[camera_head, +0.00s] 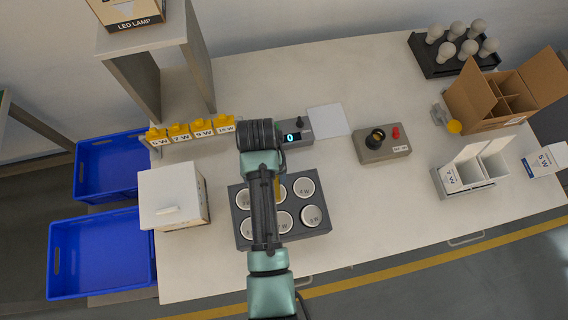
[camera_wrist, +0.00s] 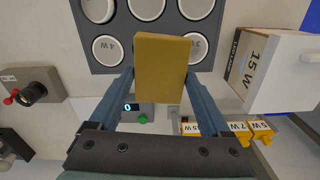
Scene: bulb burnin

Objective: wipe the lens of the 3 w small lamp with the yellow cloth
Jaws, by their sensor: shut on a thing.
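The yellow cloth (camera_wrist: 161,65) shows in the wrist view as a folded block between the two fingers of my gripper (camera_wrist: 158,82), which is shut on it. In the head view only a sliver of the cloth (camera_head: 277,188) shows beside my arm. The cloth is over the dark lamp tray (camera_head: 318,232) and covers part of the row nearest the meter. Round white lamps sit in its holes. One beside the cloth reads 4 W (camera_wrist: 107,49). A partly covered lamp on the other side (camera_wrist: 198,46) may read 3 W, but its label is unclear. I cannot tell whether the cloth touches any lens.
A white 15 W box (camera_head: 173,196) stands left of the tray. A meter (camera_head: 295,134) reading 0 and a socket box (camera_head: 382,144) stand behind. A cardboard carton (camera_head: 500,95) and a bulb rack (camera_head: 445,66) are at right. Blue bins (camera_head: 100,255) stand left of the table.

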